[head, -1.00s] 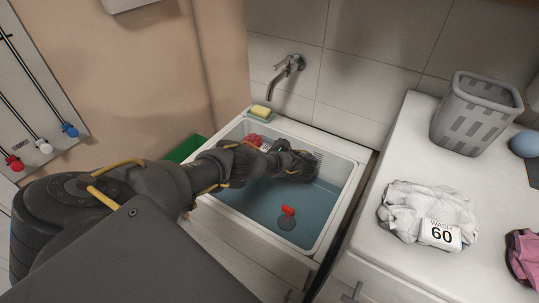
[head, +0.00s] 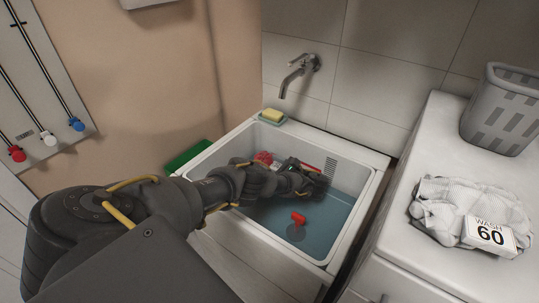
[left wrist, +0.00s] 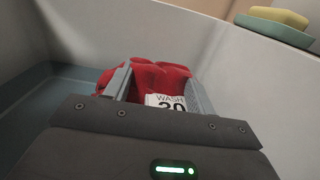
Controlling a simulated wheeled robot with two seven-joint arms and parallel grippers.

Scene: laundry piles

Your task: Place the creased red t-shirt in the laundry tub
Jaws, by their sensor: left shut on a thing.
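The creased red t-shirt (head: 264,157) is inside the laundry tub (head: 222,151), near its back left wall. It is bunched up, with a white "WASH" tag whose number is partly cut off by my gripper. My left gripper (head: 272,161) reaches into the tub and is shut on the shirt. In the left wrist view, the red cloth (left wrist: 160,78) sits between the two fingers, close to the pale tub wall (left wrist: 240,85). The arm hides part of the shirt in the head view. My right gripper is not in view.
Blue-grey water lies in the tub, with a small red object (head: 298,217) near the front. A wall tap (head: 298,72) hangs behind, and a yellow sponge (head: 271,114) sits on the back rim. On the right counter are a white garment (head: 440,205) tagged 60 and a grey basket (head: 500,110).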

